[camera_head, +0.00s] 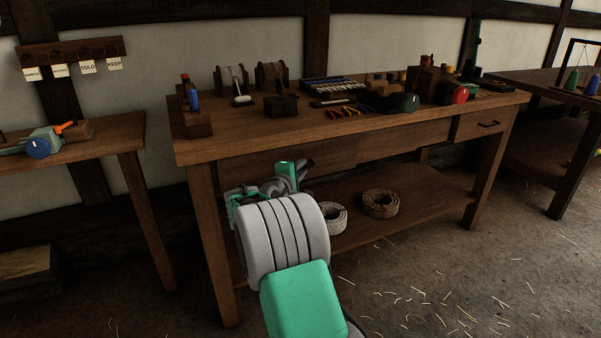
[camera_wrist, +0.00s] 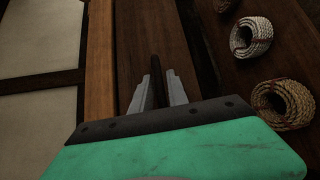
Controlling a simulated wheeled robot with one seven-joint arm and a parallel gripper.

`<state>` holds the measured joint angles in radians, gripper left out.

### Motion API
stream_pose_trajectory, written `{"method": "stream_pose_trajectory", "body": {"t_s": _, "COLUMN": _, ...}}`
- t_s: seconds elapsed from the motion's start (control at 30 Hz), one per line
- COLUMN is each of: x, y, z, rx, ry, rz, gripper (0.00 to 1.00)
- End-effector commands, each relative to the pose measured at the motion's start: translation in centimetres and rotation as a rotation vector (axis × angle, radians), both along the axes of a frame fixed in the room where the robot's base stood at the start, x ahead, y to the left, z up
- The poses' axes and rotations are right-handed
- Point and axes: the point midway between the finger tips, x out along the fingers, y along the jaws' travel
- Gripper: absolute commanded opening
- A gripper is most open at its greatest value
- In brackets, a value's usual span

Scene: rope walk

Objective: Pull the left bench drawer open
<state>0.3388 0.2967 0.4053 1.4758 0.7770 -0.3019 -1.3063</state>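The wooden bench (camera_head: 300,132) stands across the middle of the head view. Its left drawer front (camera_head: 318,155) is under the top, partly hidden by my arm; in the wrist view it is the brown panel (camera_wrist: 134,45). A dark bar handle (camera_wrist: 156,66) runs along that front. My gripper (camera_wrist: 158,82) has its two pale fingers close on either side of the handle, with almost no gap to be seen. In the head view my gripper (camera_head: 290,176) is at the drawer, its fingertips largely hidden. I cannot tell how far the drawer is out.
The right drawer (camera_head: 466,127) with its dark handle is flush with the bench. Rope coils (camera_head: 380,203) lie on the lower shelf (camera_head: 430,195). Tools and spools crowd the benchtop. A side table (camera_head: 110,140) stands at left. The straw-strewn floor (camera_head: 450,285) in front is clear.

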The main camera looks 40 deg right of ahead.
Motion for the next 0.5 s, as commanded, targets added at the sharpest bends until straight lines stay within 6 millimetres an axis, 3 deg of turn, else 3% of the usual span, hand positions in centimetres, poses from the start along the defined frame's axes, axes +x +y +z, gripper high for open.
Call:
{"method": "stream_pose_trajectory", "body": {"t_s": 0.2, "x": 0.01, "y": -0.03, "z": 0.04, "rx": 0.000, "ry": -0.001, "rz": 0.000, "gripper": 0.19}}
{"method": "stream_pose_trajectory", "body": {"t_s": 0.43, "x": 0.01, "y": -0.01, "z": 0.03, "rx": 0.001, "ry": 0.000, "rz": 0.000, "gripper": 0.00}}
{"method": "stream_pose_trajectory", "body": {"t_s": 0.5, "x": 0.01, "y": -0.01, "z": 0.03, "rx": 0.001, "ry": 0.000, "rz": 0.000, "gripper": 0.00}}
